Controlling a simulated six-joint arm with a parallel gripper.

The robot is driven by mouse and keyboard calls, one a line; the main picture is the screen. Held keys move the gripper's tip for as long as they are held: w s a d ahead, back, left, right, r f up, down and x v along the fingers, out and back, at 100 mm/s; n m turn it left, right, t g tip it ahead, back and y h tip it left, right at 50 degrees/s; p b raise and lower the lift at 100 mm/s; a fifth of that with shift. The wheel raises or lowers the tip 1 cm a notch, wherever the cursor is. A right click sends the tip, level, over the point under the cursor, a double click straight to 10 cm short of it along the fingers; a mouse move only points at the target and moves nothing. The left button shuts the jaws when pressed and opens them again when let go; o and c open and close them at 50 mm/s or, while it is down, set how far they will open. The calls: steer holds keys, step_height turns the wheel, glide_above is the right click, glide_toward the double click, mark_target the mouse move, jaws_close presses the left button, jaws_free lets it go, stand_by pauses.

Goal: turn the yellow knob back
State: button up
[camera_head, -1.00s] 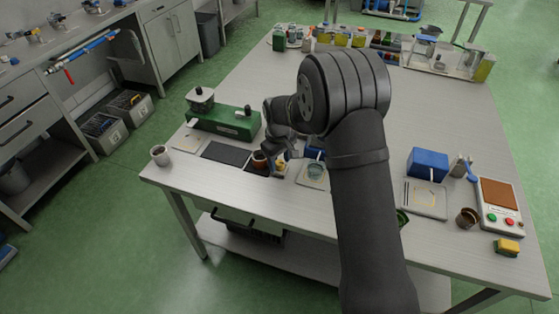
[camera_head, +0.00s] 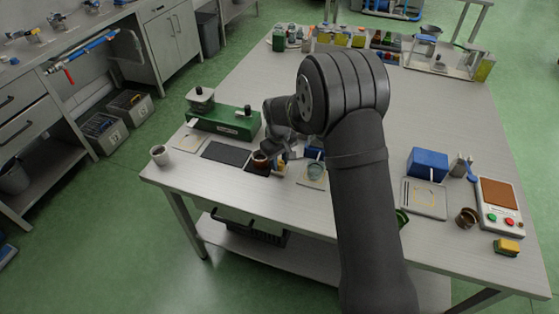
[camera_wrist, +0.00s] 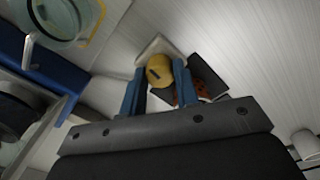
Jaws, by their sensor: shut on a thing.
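The yellow knob (camera_wrist: 159,69) sits between the two blue fingers of my gripper (camera_wrist: 158,85) in the wrist view, with a dark mark on its round top. The fingers are closed against its sides. In the head view my gripper (camera_head: 278,160) is low over the front part of the table, beside a small brown cup (camera_head: 261,158). There the knob is mostly hidden by the gripper and wrist.
A dark mat (camera_head: 226,154) and a green machine (camera_head: 222,122) are left of my gripper, with a white cup (camera_head: 160,154) near the table's corner. A blue box (camera_head: 428,163) stands farther right.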

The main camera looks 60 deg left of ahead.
steer(key=m, duration=0.8)
steer(key=shift+a+m, duration=0.1)
steer(key=shift+m, duration=0.3)
steer(key=m, duration=0.4)
steer(key=shift+m, duration=2.2)
steer(key=o, duration=1)
steer(key=shift+c, duration=0.2)
steer(key=shift+r, duration=0.1)
